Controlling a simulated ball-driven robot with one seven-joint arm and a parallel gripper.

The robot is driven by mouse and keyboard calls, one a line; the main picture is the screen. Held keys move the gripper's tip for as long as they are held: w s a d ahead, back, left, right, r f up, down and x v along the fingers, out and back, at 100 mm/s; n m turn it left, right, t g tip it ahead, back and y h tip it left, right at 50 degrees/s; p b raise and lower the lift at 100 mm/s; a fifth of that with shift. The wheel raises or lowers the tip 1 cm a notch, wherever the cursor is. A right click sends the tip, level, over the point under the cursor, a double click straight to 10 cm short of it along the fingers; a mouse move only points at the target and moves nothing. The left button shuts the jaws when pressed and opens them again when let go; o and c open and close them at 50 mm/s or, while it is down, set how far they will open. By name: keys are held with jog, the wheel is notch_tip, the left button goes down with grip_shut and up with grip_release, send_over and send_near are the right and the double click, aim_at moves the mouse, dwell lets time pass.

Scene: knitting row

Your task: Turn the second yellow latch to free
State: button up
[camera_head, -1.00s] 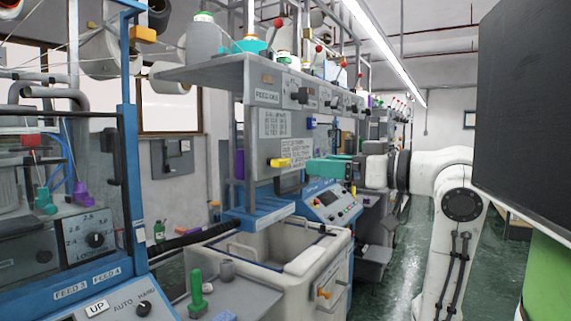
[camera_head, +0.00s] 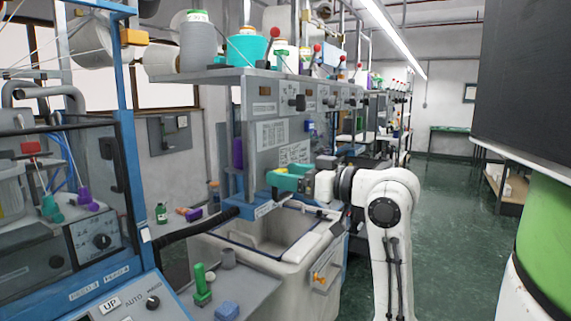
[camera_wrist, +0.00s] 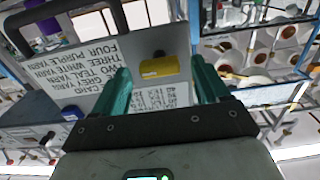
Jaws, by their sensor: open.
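A yellow latch (camera_wrist: 160,67) sits on the grey panel (camera_wrist: 75,60) of the machine in the wrist view, with a dark round knob just behind it. My gripper (camera_wrist: 161,75) has teal fingers, spread open, one on each side of the latch with gaps between. In the head view my gripper (camera_head: 280,178) is in front of the panel below the printed cards, and the latch cannot be made out there. Another yellow-orange block (camera_head: 132,37) is on the blue post at the upper left.
A pale bin (camera_head: 262,258) stands below my gripper. A grey shelf (camera_head: 225,76) with yarn cones is above it. A small table (camera_head: 245,300) with a green peg is in front. The green aisle floor (camera_head: 450,230) at the right is clear.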

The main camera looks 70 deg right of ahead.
jog(key=shift+w+d, duration=0.1)
jog(key=shift+w, duration=0.5)
jog(key=c, duration=1.1)
jog(key=shift+o, duration=0.2)
jog(key=shift+f+b, duration=0.15)
jog(key=shift+b, duration=0.15)
jog(key=shift+f+n+b, duration=0.1)
jog(key=shift+n+b, duration=8.15)
jog(key=shift+n, duration=0.85)
